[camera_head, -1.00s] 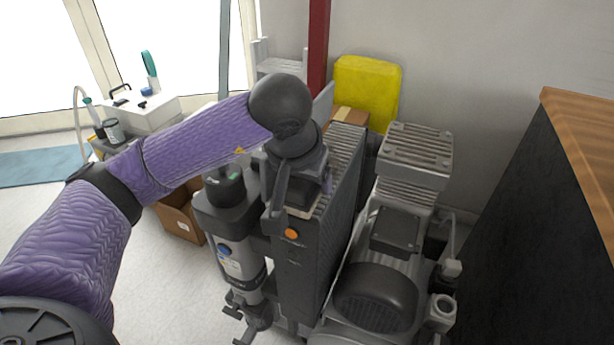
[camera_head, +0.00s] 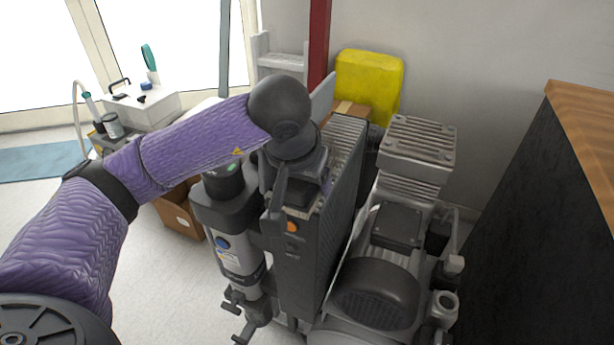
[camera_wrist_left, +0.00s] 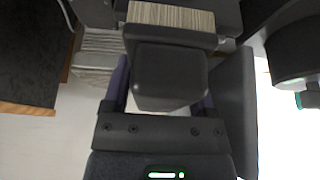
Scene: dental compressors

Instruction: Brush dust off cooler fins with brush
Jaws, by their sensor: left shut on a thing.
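My left gripper (camera_head: 294,196) is over the front end of the tall dark cooler (camera_head: 318,245), whose ribbed top (camera_head: 346,132) runs away behind it. In the left wrist view my left gripper (camera_wrist_left: 163,98) is shut on the dark block handle of a brush (camera_wrist_left: 170,75). The brush's pale bristles (camera_wrist_left: 171,17) point away from the gripper. In the head view the gripper mostly hides the brush, and I cannot tell whether the bristles touch the fins. No dust can be made out. My right gripper is not in view.
A compressor motor (camera_head: 375,292) with a ribbed head (camera_head: 419,145) stands close right of the cooler. A grey cylinder unit (camera_head: 238,240) stands close left. A yellow canister (camera_head: 368,85) is behind. A dark cabinet (camera_head: 550,220) bounds the right. Open floor lies at left.

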